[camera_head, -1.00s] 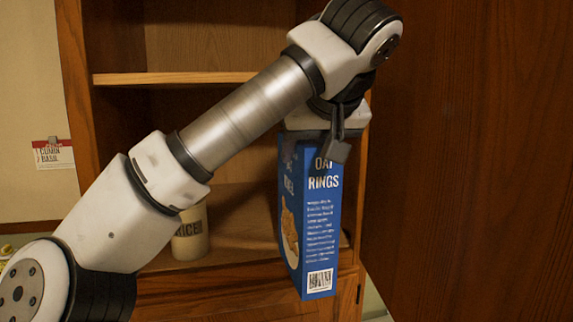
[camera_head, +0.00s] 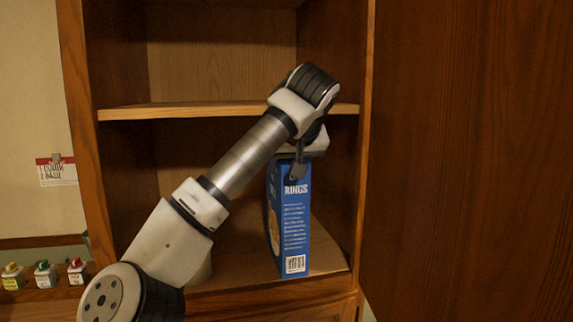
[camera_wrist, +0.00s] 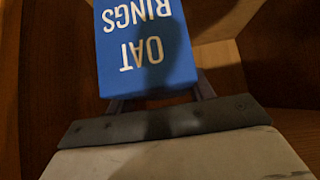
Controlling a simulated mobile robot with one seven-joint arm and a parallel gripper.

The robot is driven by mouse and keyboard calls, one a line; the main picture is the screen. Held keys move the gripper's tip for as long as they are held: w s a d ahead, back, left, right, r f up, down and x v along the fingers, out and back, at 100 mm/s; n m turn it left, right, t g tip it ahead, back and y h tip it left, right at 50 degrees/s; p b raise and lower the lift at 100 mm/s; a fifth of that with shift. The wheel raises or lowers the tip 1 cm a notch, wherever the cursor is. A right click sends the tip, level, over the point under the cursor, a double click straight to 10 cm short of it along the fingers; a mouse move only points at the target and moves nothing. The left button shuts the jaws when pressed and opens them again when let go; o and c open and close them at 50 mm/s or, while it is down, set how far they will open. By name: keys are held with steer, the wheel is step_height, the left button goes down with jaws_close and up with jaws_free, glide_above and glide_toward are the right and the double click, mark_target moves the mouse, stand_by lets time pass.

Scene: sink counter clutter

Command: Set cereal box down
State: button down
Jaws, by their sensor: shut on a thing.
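The cereal box (camera_head: 295,225) is blue with "RINGS" lettering, upright inside the cabinet's lower compartment, near its right side. My gripper (camera_head: 299,166) is shut on its top end. In the wrist view the box (camera_wrist: 148,50) fills the upper middle, with "OAT RINGS" upside down, between the fingers of my gripper (camera_wrist: 158,100). The lower shelf board (camera_head: 322,262) is under the box. The box's bottom is close to the board near its front edge; I cannot tell whether they touch.
A middle shelf (camera_head: 200,111) runs just above my gripper. The cabinet's right wall (camera_head: 345,190) is close to the box. The large wooden door (camera_head: 470,160) stands at the right. Small bottles (camera_head: 45,275) sit at the lower left.

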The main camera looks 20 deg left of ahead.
steer(key=shift+w+a+r+p, duration=0.1)
steer(key=shift+w+a+p, duration=0.25)
steer(key=shift+w, duration=0.25)
steer(key=shift+s+f, duration=0.1)
steer(key=shift+f, duration=0.7)
steer(key=shift+f, duration=0.2)
steer(key=c, duration=0.6)
jaws_free()
steer(key=b+v, duration=0.3)
steer(key=v, duration=0.9)
steer(key=shift+r, duration=0.15)
